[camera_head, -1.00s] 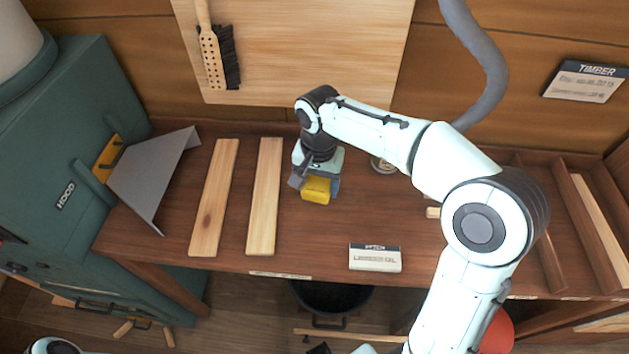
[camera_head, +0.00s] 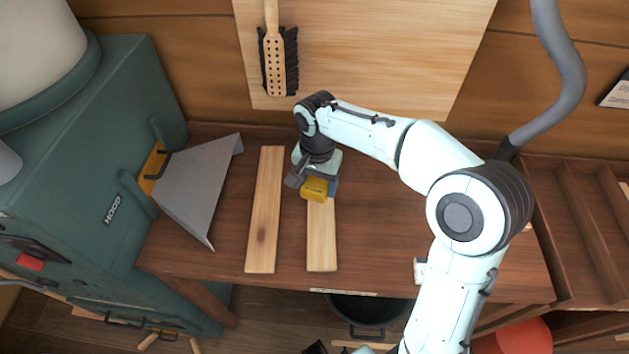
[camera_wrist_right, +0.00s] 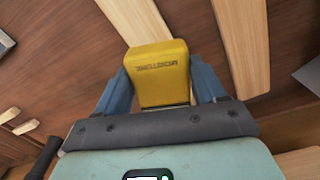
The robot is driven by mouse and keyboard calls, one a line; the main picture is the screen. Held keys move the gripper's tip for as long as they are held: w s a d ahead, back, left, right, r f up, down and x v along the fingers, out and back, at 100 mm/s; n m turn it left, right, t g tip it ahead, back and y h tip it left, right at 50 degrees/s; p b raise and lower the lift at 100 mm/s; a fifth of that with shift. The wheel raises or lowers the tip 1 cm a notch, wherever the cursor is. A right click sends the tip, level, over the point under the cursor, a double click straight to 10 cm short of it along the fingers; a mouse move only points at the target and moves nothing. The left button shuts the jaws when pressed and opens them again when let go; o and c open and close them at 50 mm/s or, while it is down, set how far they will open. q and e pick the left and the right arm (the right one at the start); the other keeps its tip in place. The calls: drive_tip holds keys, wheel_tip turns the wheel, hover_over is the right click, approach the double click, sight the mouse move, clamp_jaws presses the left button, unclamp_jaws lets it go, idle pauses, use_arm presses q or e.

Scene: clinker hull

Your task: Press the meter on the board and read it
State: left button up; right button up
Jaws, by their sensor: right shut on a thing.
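The yellow meter (camera_head: 314,190) is held in my right gripper (camera_head: 318,187), above the far end of the right-hand board (camera_head: 321,240). In the right wrist view, the meter (camera_wrist_right: 158,75) sits between the two blue fingers of the gripper (camera_wrist_right: 161,88), with dark lettering on its face. A second pale board (camera_head: 265,210) lies to the left, roughly parallel to the first. I cannot tell whether the meter touches the board. My left gripper does not show.
A green machine marked HOOD (camera_head: 90,180) stands at the left, with a grey sloping plate (camera_head: 200,185) beside it. A brush (camera_head: 277,60) hangs on the back panel (camera_head: 380,50). Divided racks (camera_head: 580,220) are at the right. A dark bin (camera_head: 365,310) stands below the bench.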

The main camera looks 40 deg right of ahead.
sight(318, 208)
drive_tip(key=shift+s+d+f+b, duration=0.15)
drive_tip(key=shift+f+b, duration=0.45)
drive_tip(key=shift+f, duration=0.3)
wheel_tip(318, 208, down, 4)
drive_tip(key=b, duration=0.3)
drive_tip(key=shift+f+b, duration=0.15)
drive_tip(key=shift+b, duration=0.2)
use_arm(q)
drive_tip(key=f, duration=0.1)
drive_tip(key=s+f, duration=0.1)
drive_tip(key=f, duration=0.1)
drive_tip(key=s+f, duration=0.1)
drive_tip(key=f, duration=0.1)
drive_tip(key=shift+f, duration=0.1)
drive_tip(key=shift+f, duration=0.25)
use_arm(e)
drive_tip(key=shift+f, duration=0.4)
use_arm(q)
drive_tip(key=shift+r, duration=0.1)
use_arm(e)
drive_tip(key=shift+f, duration=0.2)
idle(0.5)
drive_tip(key=shift+s, duration=0.1)
